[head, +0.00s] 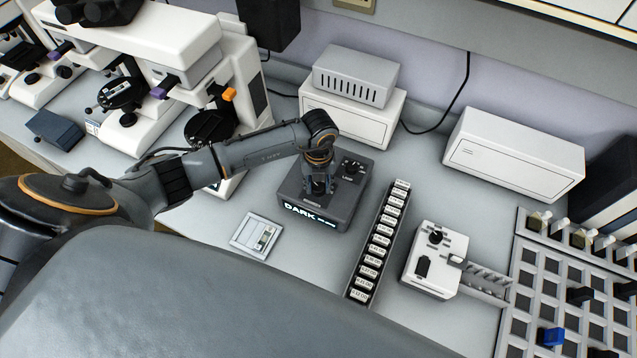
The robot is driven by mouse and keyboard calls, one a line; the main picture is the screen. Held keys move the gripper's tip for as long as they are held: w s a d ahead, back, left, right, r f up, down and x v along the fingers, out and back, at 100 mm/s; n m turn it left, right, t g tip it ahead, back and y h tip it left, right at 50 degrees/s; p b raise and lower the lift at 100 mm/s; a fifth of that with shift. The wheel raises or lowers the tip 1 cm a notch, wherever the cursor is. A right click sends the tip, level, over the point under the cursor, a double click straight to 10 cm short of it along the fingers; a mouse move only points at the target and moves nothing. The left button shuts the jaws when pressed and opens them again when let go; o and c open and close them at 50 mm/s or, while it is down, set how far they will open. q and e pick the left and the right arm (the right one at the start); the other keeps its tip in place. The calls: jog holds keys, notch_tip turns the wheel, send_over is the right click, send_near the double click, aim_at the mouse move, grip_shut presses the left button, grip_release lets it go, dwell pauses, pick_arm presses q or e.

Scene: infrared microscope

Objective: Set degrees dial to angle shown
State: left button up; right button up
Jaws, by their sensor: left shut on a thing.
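A dark grey control box (345,215) stands on the bench near the middle of the head view. Its lit front display (311,215) reads "DARK", followed by smaller text that I cannot read. A black knob (353,167) marked with a small label, seemingly "LAMP", sits on its top at the right. My left gripper (318,184) points down onto the left part of the box top. It is shut on what appears to be a dial there, which the gripper mostly hides. The dial's angle marks cannot be read. My right gripper is not in view.
A small light panel (247,229) lies left of the box. A long rack of labelled slides (388,213) and a white device with a black knob (437,238) stand to the right. White microscopes (170,55) stand at left, white cases (372,118) behind, a gridded tray (534,277) far right.

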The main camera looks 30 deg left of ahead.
pick_arm(q)
jog(key=m+b, duration=0.3)
jog(key=m, duration=0.1)
jog(key=shift+f+b, duration=0.15)
jog(key=shift+b, duration=0.15)
jog(key=shift+m+b, duration=0.75)
jog(key=shift+m, duration=0.15)
jog(key=shift+m+b, duration=0.35)
jog(key=shift+m, duration=0.15)
jog(key=shift+r, duration=0.2)
jog(key=o, duration=1.1)
jog(key=shift+o, duration=0.2)
